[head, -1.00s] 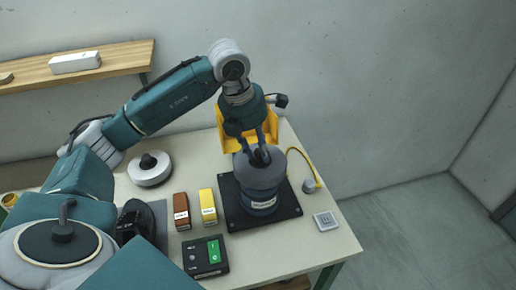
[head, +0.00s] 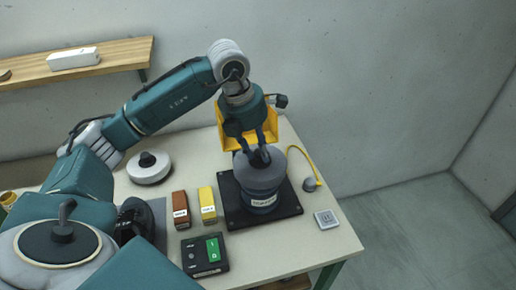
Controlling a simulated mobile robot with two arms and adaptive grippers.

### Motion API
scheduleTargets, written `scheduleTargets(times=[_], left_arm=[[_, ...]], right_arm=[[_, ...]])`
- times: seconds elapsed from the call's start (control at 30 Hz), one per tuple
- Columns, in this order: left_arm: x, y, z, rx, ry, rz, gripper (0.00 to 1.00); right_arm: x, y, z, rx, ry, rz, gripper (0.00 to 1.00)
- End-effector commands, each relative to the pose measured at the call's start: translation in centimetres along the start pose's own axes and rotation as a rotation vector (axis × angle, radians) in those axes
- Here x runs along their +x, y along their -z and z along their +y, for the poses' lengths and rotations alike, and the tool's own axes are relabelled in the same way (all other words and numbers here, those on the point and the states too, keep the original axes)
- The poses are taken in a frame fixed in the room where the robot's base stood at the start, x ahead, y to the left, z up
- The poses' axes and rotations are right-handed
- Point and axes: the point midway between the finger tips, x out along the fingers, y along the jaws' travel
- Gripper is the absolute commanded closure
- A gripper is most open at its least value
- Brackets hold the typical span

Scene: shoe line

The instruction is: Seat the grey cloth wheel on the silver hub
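The grey cloth wheel (head: 258,181) is a grey disc with a dark knob on top. It sits over the labelled motor body (head: 264,206) on the black base plate (head: 288,208). My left gripper (head: 259,154) points down from above, its fingers around the knob, and looks shut on it. The silver hub is hidden under the wheel, so I cannot tell how fully the wheel is down on it. My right gripper is not in view.
A white wheel (head: 149,168) with a dark knob lies on the table's left. Brown (head: 180,210) and yellow (head: 207,205) blocks, a dark switch box (head: 205,256) and a black shoe (head: 133,220) stand nearby. A yellow guard (head: 231,133) is behind the motor. A small grey square (head: 327,219) lies right.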

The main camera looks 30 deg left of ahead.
Motion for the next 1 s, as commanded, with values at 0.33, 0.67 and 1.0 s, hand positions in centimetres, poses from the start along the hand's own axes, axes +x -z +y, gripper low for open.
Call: scheduleTargets(times=[0.33,0.67,1.0], left_arm=[[-0.2,0.0,0.0,0.0,0.0,0.002,0.65],[-2.8,-0.1,0.0,0.0,-0.001,0.001,0.65],[-5.6,-0.1,0.0,0.0,-0.001,0.0,0.65]], right_arm=[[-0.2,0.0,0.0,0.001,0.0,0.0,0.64],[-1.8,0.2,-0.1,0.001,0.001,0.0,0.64],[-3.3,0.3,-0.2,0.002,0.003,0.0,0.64]])
